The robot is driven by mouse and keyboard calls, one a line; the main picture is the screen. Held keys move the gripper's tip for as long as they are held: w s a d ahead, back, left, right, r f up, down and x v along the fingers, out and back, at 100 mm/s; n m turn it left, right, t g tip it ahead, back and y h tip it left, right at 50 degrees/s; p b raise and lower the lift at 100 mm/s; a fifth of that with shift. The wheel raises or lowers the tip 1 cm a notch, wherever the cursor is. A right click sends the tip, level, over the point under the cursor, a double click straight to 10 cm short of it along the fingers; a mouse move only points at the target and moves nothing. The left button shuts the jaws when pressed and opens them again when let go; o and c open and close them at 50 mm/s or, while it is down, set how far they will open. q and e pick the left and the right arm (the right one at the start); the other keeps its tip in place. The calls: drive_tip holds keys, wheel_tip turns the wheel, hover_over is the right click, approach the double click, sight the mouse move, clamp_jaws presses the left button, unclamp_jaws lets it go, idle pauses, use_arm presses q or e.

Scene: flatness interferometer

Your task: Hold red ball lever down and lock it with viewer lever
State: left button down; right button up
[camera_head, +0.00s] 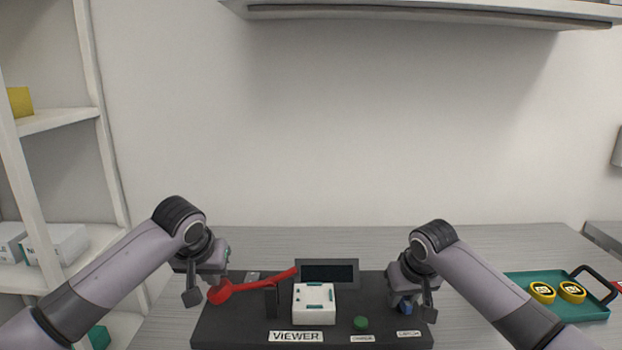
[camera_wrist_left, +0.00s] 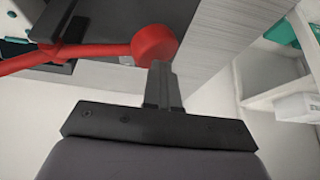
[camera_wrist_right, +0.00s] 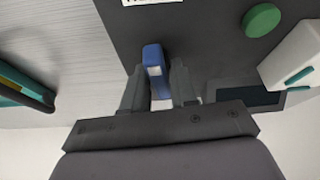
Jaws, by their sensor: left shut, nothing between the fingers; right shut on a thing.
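The red ball lever (camera_head: 262,283) slants across the dark device base, its red ball (camera_head: 219,291) at the lower left end. In the left wrist view, the ball (camera_wrist_left: 154,45) is just past my left gripper's tips. My left gripper (camera_wrist_left: 160,70) is shut and empty; I cannot tell whether it touches the ball. My right gripper (camera_wrist_right: 155,75) is shut on a blue lever (camera_wrist_right: 153,60) at the base's right side. The blue lever (camera_head: 405,307) is partly hidden by that gripper in the head view. A VIEWER label (camera_head: 296,337) is on the base's front.
The dark base (camera_head: 235,330) carries a white block (camera_head: 314,304), a green button (camera_head: 361,323) and a dark screen (camera_head: 329,272). A teal tray (camera_head: 592,312) with two yellow round pieces (camera_head: 543,292) stands at the right. White shelves (camera_head: 62,122) stand at the left.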

drive_tip(key=shift+a+n+y, duration=0.1)
drive_tip(key=shift+n+y, duration=0.5)
drive_tip(key=shift+n, duration=1.1)
drive_tip(key=n+g+y, duration=0.1)
drive_tip(key=n, duration=0.2)
drive_tip(key=shift+n+g+y, duration=0.3)
drive_tip(key=shift+n, duration=0.6)
drive_tip(key=shift+n+g+y, duration=0.5)
drive_tip(key=shift+n+g, duration=0.3)
drive_tip(key=shift+n, duration=1.6)
drive_tip(key=o, duration=0.6)
